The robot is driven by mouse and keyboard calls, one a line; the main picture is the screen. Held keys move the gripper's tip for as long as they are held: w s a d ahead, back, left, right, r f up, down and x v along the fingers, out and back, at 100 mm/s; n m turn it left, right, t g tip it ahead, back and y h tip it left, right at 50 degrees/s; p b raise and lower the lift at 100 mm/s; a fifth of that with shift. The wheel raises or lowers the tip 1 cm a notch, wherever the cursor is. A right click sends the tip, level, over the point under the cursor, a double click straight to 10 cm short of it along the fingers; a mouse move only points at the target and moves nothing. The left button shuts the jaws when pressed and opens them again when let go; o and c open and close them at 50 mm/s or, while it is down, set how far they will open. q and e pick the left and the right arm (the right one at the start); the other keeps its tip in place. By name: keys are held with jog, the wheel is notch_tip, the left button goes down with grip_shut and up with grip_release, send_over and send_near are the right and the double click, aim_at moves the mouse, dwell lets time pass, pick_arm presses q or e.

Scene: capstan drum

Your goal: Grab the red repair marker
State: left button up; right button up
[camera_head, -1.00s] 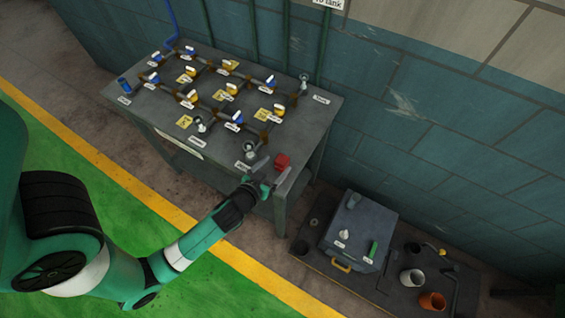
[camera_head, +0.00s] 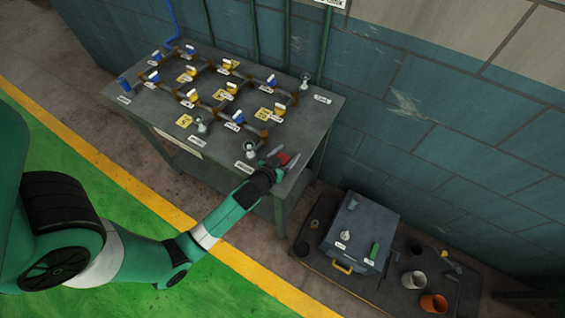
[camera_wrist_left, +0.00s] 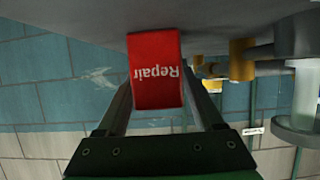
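The red repair marker (camera_head: 283,158) stands on the right front corner of the grey table (camera_head: 316,115). In the left wrist view the marker (camera_wrist_left: 156,68) is a red block with the white word "Repair" upside down. My left gripper (camera_head: 284,159) is open at the marker. Its two fingers (camera_wrist_left: 158,92) lie on either side of the block, and I cannot tell whether they touch it. The marker's lower part is partly hidden by the gripper in the head view. My right gripper is not in view.
A pipe network with several blue and yellow valves (camera_head: 227,95) covers the table. A clear glass fitting (camera_head: 250,150) stands just left of the marker. A grey box (camera_head: 357,232) and cups, including an orange one (camera_head: 433,303), stand on a low dark platform at right.

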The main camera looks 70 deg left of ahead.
aim_at(288, 159)
pick_arm(q)
grip_shut()
jog(key=shift+r, duration=0.35)
jog(key=r+p, duration=0.1)
jog(key=r, duration=0.1)
jog(key=d+r+p, duration=0.1)
jog(key=r, duration=0.1)
jog(key=d+r+p, duration=0.1)
jog(key=r, duration=0.1)
jog(key=shift+s+d, duration=0.2)
jog(key=shift+s, duration=0.15)
jog(key=s+d+r+p, duration=0.4)
jog(key=d+r+p, duration=0.2)
jog(key=d+p, duration=0.4)
jog(key=shift+d+r, duration=0.15)
jog(key=shift+d, duration=0.25)
